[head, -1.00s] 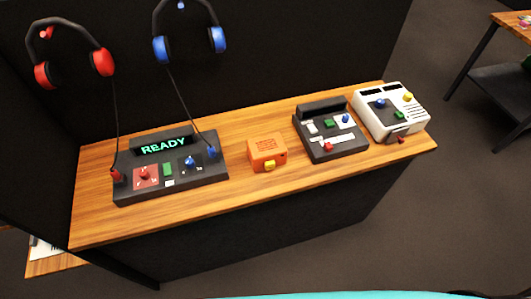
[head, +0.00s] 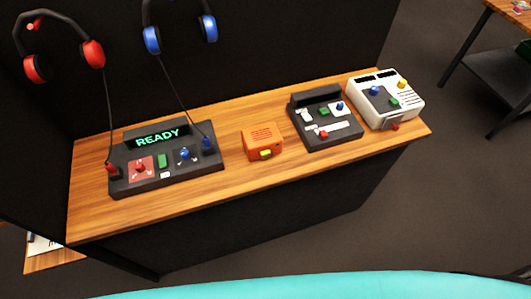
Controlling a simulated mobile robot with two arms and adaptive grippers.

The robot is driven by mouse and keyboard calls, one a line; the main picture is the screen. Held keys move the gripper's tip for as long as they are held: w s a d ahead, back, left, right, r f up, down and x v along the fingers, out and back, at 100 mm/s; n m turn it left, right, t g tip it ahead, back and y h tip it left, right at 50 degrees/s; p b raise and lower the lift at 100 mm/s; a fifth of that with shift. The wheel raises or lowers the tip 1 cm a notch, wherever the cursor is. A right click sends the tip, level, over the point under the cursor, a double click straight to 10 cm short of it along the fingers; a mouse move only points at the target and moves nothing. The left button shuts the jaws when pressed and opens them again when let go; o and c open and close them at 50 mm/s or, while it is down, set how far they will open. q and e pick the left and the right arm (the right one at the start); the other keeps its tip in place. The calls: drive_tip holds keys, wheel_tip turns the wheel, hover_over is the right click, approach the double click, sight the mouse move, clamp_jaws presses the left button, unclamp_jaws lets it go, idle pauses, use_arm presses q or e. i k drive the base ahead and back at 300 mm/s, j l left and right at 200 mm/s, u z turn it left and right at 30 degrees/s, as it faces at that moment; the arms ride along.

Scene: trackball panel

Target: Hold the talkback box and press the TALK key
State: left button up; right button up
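The talkback box appears to be the small orange box (head: 262,139) on the wooden counter, between two dark panels. It has a slotted grille on top and a yellow key (head: 266,155) low on its front face. I take this key for the TALK key, but no lettering is readable. Neither of my grippers shows in the head view.
A dark panel reading READY (head: 166,161) stands left on the counter (head: 230,185). A dark slider panel (head: 325,122) and a white device (head: 386,100) stand right. Red (head: 63,46) and blue (head: 180,23) headphones hang behind. Counter in front of the box is clear.

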sight(264, 154)
drive_tip(key=l+u, duration=0.1)
drive_tip(key=u, duration=0.55)
drive_tip(key=l+u, duration=0.9)
drive_tip(key=l, duration=0.25)
